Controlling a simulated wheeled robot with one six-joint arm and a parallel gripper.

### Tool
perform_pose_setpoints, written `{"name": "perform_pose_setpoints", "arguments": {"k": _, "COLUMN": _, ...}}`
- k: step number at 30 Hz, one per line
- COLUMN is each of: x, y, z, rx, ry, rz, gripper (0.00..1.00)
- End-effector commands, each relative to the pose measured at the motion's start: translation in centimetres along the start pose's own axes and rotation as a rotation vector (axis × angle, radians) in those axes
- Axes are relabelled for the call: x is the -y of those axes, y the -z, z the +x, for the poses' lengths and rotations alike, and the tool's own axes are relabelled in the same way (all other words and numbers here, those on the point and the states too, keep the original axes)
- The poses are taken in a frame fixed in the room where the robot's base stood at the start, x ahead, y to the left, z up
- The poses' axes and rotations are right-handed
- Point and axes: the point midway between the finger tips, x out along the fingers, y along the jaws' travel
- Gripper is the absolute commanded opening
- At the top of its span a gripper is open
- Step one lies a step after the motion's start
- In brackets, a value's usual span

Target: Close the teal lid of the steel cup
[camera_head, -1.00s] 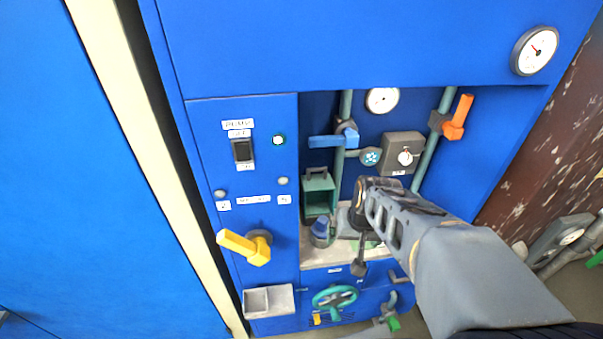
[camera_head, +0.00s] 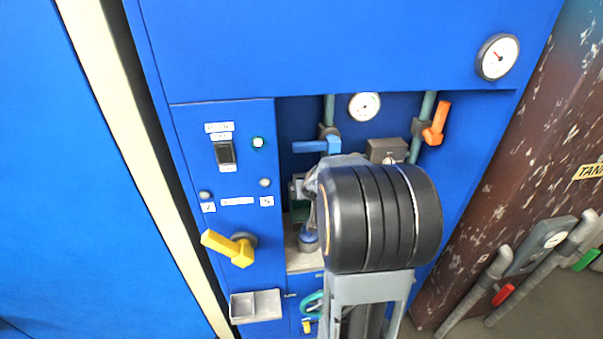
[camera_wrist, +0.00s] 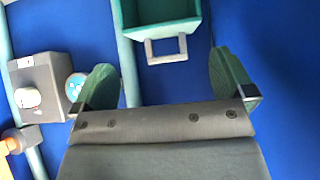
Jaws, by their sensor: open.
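In the head view my arm hides most of the alcove shelf. Left of my arm, a small grey vessel with a blue top (camera_head: 308,238) stands on the shelf, partly covered. My gripper is hidden behind my arm in the head view. In the wrist view my gripper (camera_wrist: 167,82) is open and empty, its two green-padded fingers wide apart. A teal open box with a grey handle (camera_wrist: 160,12) lies just beyond the fingers, at the top of the picture, apart from them.
The blue cabinet has a yellow lever (camera_head: 229,247), a grey tray (camera_head: 255,306), a blue valve handle (camera_head: 316,146) and an orange handle (camera_head: 437,122). A grey box (camera_wrist: 42,85) and a pipe (camera_wrist: 127,70) show in the wrist view. A rusty brown tank stands at right.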

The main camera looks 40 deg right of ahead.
Motion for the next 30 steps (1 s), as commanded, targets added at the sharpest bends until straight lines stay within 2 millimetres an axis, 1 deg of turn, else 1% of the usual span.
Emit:
{"name": "perform_pose_setpoints", "arguments": {"k": 1, "x": 0.1, "y": 0.9, "z": 0.6, "rx": 0.003, "ry": 0.001, "rz": -0.001, "gripper": 1.0}}
{"name": "perform_pose_setpoints", "arguments": {"k": 6, "x": 0.1, "y": 3.2, "z": 2.8, "rx": 0.004, "ry": 0.002, "rz": -0.001, "gripper": 1.0}}
{"name": "perform_pose_setpoints", "arguments": {"k": 9, "x": 0.1, "y": 4.5, "z": 4.0, "rx": 0.004, "ry": 0.002, "rz": 0.0, "gripper": 1.0}}
{"name": "perform_pose_setpoints", "arguments": {"k": 15, "x": 0.1, "y": 6.3, "z": 5.9, "rx": 0.003, "ry": 0.002, "rz": 0.0, "gripper": 1.0}}
{"name": "perform_pose_setpoints", "arguments": {"k": 18, "x": 0.1, "y": 6.8, "z": 6.6, "rx": 0.003, "ry": 0.002, "rz": 0.0, "gripper": 1.0}}
{"name": "perform_pose_setpoints", "arguments": {"k": 21, "x": 0.1, "y": 6.6, "z": 7.5, "rx": 0.002, "ry": 0.002, "rz": 0.001, "gripper": 1.0}}
{"name": "perform_pose_setpoints", "arguments": {"k": 30, "x": 0.1, "y": 6.6, "z": 7.9, "rx": 0.002, "ry": 0.002, "rz": 0.0, "gripper": 1.0}}
